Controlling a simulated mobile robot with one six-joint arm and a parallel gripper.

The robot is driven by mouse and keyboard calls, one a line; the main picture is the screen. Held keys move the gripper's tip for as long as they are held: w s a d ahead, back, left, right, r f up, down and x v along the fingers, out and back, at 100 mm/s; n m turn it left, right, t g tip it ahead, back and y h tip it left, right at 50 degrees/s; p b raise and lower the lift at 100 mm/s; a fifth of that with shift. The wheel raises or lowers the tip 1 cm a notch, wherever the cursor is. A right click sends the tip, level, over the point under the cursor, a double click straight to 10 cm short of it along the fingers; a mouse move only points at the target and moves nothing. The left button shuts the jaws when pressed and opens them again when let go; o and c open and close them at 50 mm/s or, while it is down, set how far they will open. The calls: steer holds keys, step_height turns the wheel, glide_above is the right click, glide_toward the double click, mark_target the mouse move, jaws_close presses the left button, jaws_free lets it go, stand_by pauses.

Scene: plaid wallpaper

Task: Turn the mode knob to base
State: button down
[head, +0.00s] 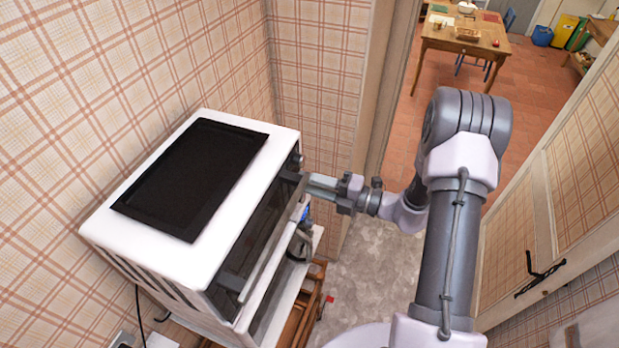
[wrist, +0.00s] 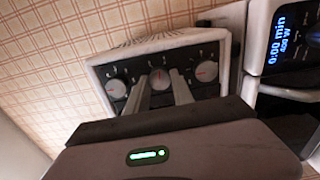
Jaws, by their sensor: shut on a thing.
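A white oven (head: 215,265) with a dark glass front stands against the wall at left in the head view. In the head view my gripper (head: 308,181) reaches the right end of the oven front. The small labels are too blurred to tell which knob is the mode knob.
An appliance with a blue display (wrist: 278,40) reading 0:00 min and 400 W sits beside the panel in the wrist view. The oven door handle (head: 272,255) runs along the front. Open grey floor (head: 375,275) lies to the right; a wooden table (head: 465,35) is far off.

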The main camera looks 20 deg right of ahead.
steer(key=shift+m+p, duration=0.85)
steer(key=shift+m, duration=1.05)
steer(key=c, duration=1.1)
jaws_free()
steer(key=shift+d, duration=0.1)
steer(key=b+v, duration=0.4)
steer(key=v, duration=1.3)
steer(key=shift+s, duration=0.15)
